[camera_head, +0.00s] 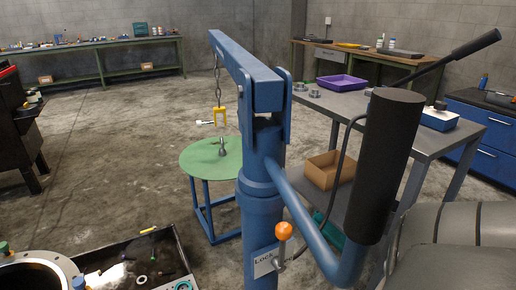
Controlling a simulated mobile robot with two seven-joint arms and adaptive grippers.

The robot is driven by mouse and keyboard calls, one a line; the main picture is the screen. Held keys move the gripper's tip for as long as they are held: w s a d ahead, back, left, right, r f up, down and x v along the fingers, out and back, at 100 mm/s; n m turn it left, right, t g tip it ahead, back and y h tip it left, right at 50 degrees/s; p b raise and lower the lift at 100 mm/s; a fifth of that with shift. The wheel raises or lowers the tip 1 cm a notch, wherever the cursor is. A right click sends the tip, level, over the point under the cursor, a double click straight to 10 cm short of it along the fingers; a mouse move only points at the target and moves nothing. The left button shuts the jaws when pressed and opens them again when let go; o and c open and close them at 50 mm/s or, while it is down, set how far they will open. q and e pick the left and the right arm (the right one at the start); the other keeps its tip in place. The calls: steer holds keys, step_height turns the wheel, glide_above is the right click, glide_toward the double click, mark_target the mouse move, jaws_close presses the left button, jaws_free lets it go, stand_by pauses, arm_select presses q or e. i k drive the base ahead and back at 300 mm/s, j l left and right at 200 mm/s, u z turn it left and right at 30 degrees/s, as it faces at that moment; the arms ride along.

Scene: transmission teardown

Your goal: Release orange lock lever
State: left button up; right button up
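The orange lock lever shows as a round orange knob (284,231) on a short grey stem, low on the blue crane column (262,222). Its stem slants down toward a pale plate marked LOCK (265,262), fixed to the column. A thick black cylinder (390,165) stands right of the column and hides part of the scene behind. I see neither of my grippers, and nothing touches the knob.
A green round table (198,160) stands behind the column at left. A black tray (170,245) with small parts lies at lower left, beside a metal ring housing (38,264). A grey workbench (425,138) with a purple tray (341,83) stands at right. The floor at left is open.

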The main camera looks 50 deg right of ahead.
mark_target(283, 230)
steer(key=z, duration=1.65)
steer(key=k+j, duration=0.15)
steer(key=j, duration=0.15)
steer(key=k+j+z, duration=0.1)
steer(key=j, duration=0.25)
steer(key=i+l+z, duration=0.1)
